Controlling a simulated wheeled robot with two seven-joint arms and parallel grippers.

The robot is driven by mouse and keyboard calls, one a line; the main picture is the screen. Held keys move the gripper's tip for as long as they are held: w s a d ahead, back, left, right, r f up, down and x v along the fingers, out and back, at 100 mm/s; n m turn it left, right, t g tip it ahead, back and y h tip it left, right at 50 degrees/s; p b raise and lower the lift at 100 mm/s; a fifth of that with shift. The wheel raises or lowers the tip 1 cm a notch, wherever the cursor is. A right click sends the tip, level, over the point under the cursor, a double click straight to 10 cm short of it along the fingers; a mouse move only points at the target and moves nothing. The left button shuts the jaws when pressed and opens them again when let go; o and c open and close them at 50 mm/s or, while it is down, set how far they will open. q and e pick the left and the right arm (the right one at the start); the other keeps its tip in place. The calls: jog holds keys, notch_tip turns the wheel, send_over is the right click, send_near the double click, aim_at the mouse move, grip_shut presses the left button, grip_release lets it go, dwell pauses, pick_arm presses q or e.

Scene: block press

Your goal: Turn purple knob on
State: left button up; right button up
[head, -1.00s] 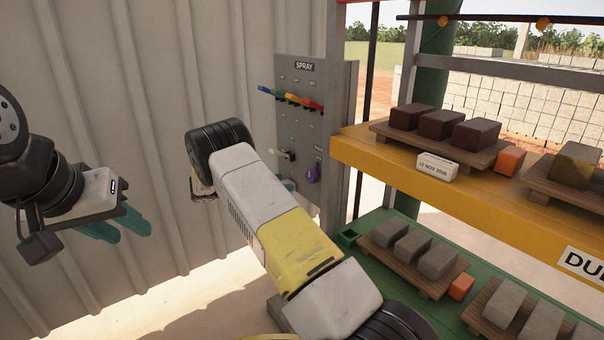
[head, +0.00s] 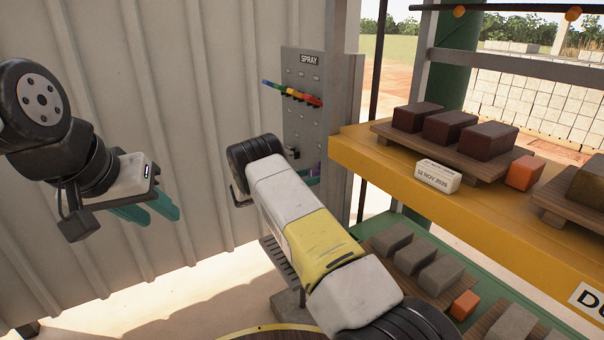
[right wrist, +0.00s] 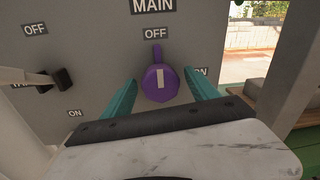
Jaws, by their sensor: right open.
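The purple knob (right wrist: 160,82) is on the grey control panel (right wrist: 90,60) under the labels MAIN and OFF. Its pointer end is up, at OFF; an ON label is to its right, partly hidden by a finger. My right gripper (right wrist: 160,95) is open, with one teal finger on each side of the knob; I cannot tell whether they touch it.
A black lever switch (right wrist: 58,80) is left of the knob, between OFF and ON labels. Coloured switches (head: 290,93) are higher on the panel. Yellow (head: 400,185) and green shelves with blocks on boards stand at the right. A corrugated wall (head: 190,100) is behind.

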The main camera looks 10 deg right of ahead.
jog(key=shift+w+d, duration=0.1)
jog(key=shift+d, duration=0.3)
jog(key=c, duration=1.3)
